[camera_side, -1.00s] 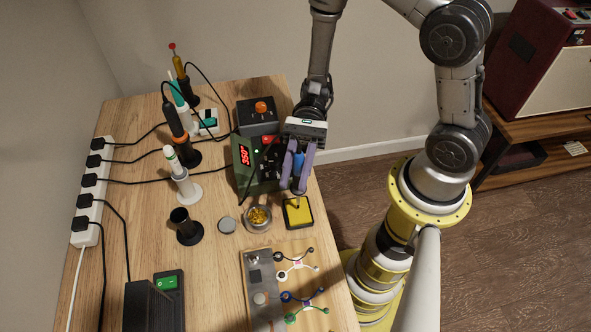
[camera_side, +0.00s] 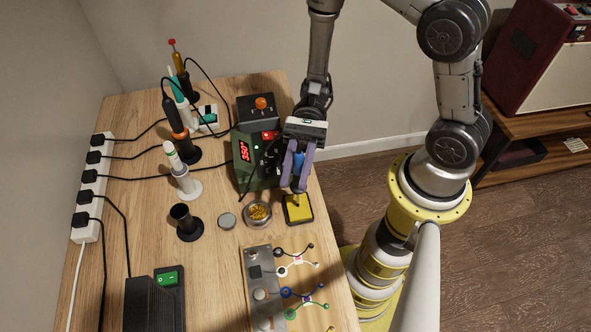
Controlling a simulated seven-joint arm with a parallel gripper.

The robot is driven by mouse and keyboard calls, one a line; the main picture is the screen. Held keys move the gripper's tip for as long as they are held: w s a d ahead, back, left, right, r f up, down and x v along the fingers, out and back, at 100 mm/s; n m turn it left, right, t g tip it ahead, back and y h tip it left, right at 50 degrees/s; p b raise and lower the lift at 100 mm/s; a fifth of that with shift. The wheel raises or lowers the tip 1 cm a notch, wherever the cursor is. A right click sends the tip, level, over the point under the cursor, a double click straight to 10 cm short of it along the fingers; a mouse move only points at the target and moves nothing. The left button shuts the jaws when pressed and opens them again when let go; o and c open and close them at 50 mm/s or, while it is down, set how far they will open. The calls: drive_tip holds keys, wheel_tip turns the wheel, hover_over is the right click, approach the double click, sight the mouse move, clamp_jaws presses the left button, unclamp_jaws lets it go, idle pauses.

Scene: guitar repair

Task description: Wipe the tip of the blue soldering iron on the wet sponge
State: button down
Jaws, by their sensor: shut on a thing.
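My gripper (camera_side: 299,178) points down and is shut on the blue soldering iron (camera_side: 298,160), whose blue handle shows between the purple fingers. The iron's tip is at or just above the sponge, and I cannot tell whether it touches. The yellow sponge (camera_side: 299,213) sits in a dark square tray (camera_side: 311,219) near the table's right edge. My gripper is directly above it.
A round dish of brass wool (camera_side: 258,213) and a grey round tin (camera_side: 227,221) stand left of the sponge. The green soldering station (camera_side: 243,170) is behind them. Several irons stand in holders at left, beside an empty black holder (camera_side: 185,222). A fixture with coloured leads (camera_side: 259,275) lies in front.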

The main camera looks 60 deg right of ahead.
drive_tip(key=shift+s+a, duration=0.5)
drive_tip(key=shift+s, duration=0.05)
drive_tip(key=shift+w+d, duration=0.95)
drive_tip(key=shift+w, duration=0.05)
idle(0.8)
drive_tip(key=shift+s+a, duration=0.6)
drive_tip(key=shift+s, duration=0.05)
drive_tip(key=shift+s+a, duration=0.15)
drive_tip(key=shift+a, duration=0.05)
idle(0.5)
